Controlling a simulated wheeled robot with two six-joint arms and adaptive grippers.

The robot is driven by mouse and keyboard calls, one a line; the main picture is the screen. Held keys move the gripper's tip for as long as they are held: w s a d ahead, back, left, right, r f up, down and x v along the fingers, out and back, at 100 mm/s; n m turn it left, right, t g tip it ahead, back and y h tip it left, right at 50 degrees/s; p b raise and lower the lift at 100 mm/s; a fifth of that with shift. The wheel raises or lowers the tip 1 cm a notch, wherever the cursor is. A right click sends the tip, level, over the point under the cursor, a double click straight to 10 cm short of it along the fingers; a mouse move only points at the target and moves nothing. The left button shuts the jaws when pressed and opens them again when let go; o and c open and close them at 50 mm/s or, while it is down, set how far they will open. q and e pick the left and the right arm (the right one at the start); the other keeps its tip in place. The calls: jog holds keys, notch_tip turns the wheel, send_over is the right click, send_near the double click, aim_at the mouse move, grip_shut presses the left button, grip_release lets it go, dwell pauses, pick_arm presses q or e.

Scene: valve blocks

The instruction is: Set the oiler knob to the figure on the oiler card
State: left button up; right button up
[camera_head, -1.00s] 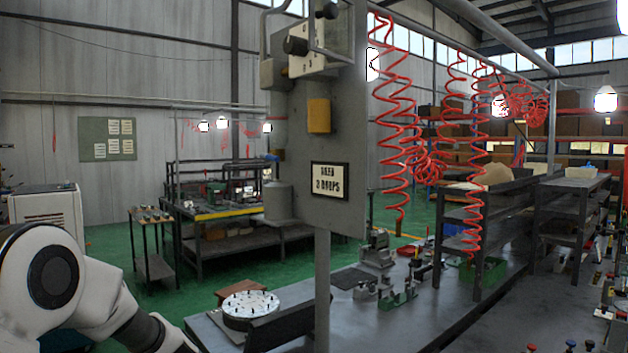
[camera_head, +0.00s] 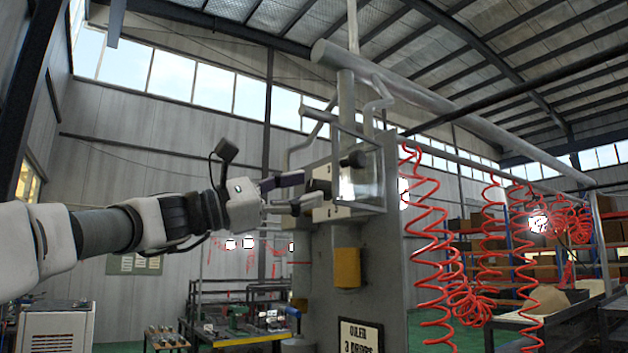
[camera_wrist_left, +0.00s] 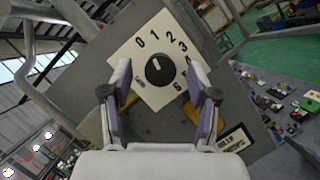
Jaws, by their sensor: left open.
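The oiler card (camera_head: 361,335) reads "OILER 3 DROPS", its lower edge cut off in the head view; it shows small in the wrist view (camera_wrist_left: 232,140). The black oiler knob (camera_wrist_left: 160,70) sits on a pale dial plate (camera_wrist_left: 143,50) with figures 0, 1, 2, 3 and a 6 readable; my finger hides part of the scale. The knob's pale mark points up, roughly toward 0 or 1; I cannot tell exactly. My left gripper (camera_head: 305,191) is open before the plate, its fingers either side of the knob; I see no clear contact. My right gripper is not in view.
A grey panel (camera_head: 385,250) carries the dial, with a yellow block (camera_head: 347,267) below it. A metal bracket frame with another black knob (camera_head: 355,160) stands close above the gripper. Red coiled hoses (camera_head: 430,240) hang to the right.

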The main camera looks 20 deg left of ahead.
pick_arm(q)
jog(key=x, duration=0.2)
jog(key=shift+w+d, duration=0.25)
jog(key=shift+s+a, duration=0.15)
jog(key=shift+s, duration=0.05)
jog(key=shift+c, duration=0.4)
grip_shut()
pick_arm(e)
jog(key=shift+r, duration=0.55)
